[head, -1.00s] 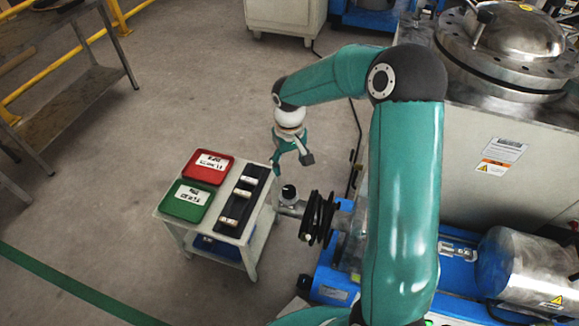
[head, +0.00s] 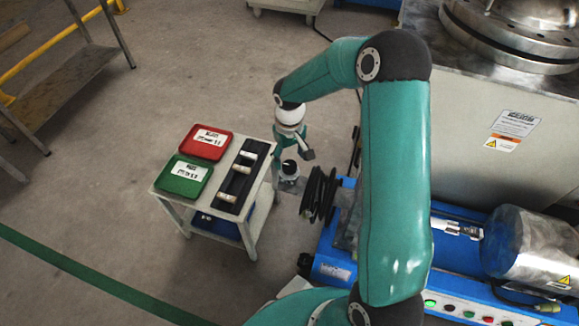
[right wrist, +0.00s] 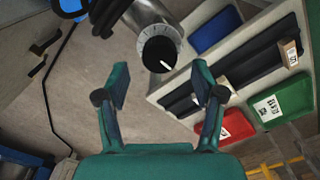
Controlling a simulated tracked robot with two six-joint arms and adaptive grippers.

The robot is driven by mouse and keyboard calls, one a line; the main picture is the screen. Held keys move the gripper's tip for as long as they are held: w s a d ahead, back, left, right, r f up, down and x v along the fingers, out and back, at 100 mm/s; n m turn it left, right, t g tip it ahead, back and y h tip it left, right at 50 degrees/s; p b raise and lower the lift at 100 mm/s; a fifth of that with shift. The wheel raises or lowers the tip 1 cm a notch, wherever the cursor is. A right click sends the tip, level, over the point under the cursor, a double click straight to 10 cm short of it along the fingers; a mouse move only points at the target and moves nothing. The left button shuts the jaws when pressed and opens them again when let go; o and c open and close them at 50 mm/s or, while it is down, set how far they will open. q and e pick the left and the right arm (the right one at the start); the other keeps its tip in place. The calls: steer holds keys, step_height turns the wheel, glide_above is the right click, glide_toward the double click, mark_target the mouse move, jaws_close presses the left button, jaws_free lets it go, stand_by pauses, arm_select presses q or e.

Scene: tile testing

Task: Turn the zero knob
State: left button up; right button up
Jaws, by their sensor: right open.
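The zero knob shows in the right wrist view as a round black knob (right wrist: 158,54) with a white pointer line, on a silver cylinder with a marked dial rim. In the head view the knob (head: 289,167) is small and dark, just right of the small cart. My right gripper (head: 293,158) is over the knob in the head view. In the right wrist view its two teal fingers (right wrist: 160,82) are spread wide and empty, with the knob beyond and between their tips. I cannot tell the exact gap. My left gripper is not in view.
The cart (head: 244,218) carries a red tray (head: 207,133), a green tray (head: 171,183) and a black holder with several pale pieces. Black coils (head: 318,196) and a blue machine base (head: 330,269) stand right of the knob.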

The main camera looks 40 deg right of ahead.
mark_target(290, 163)
steer(key=shift+f+b, duration=0.4)
steer(key=shift+f, duration=1.4)
steer(key=c, duration=1.1)
steer(key=shift+c, duration=0.2)
steer(key=shift+m, duration=0.4)
steer(key=o, duration=1.1)
steer(key=shift+o, duration=0.2)
